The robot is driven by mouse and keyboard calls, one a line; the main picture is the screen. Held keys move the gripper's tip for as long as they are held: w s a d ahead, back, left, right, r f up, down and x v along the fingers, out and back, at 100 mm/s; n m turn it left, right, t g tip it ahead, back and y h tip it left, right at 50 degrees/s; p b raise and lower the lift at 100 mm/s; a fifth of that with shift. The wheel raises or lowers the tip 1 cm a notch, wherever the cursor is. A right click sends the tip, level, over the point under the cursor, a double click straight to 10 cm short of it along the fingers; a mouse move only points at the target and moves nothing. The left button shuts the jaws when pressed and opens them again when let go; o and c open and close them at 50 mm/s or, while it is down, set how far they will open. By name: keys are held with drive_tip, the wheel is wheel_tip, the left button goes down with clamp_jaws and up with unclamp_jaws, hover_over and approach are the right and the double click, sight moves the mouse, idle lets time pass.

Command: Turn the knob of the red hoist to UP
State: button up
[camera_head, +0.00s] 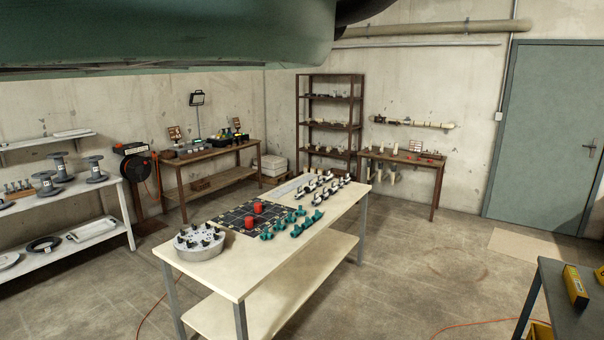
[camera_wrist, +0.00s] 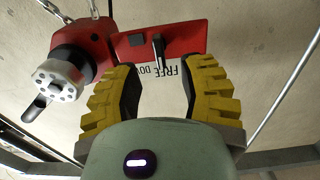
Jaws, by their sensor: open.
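The red hoist (camera_wrist: 85,42) shows in the wrist view at the upper left, with a grey metal drum (camera_wrist: 68,72) and a dark lever (camera_wrist: 34,108) on it. A red plate (camera_wrist: 190,38) extends from it to the right. A narrow dark knob (camera_wrist: 158,48) stands on this plate. Lettering reading "FREE" and part of "DOWN" lies below the knob; other marks are hidden or unclear. I cannot tell which mark the knob points to. My gripper (camera_wrist: 160,72), with yellow ribbed fingers, is open and empty. Its fingertips are either side of the knob's lower end, apart from it.
Chains hang at the hoist in the wrist view. In the head view, a long pale table (camera_head: 235,278) carries pipe fittings and red cylinders. A grey bench (camera_head: 552,312) stands at the lower right. Open floor (camera_head: 430,260) lies between them.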

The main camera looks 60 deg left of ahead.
drive_tip(key=shift+p+x, duration=1.3)
drive_tip(key=shift+x, duration=1.15)
clamp_jaws()
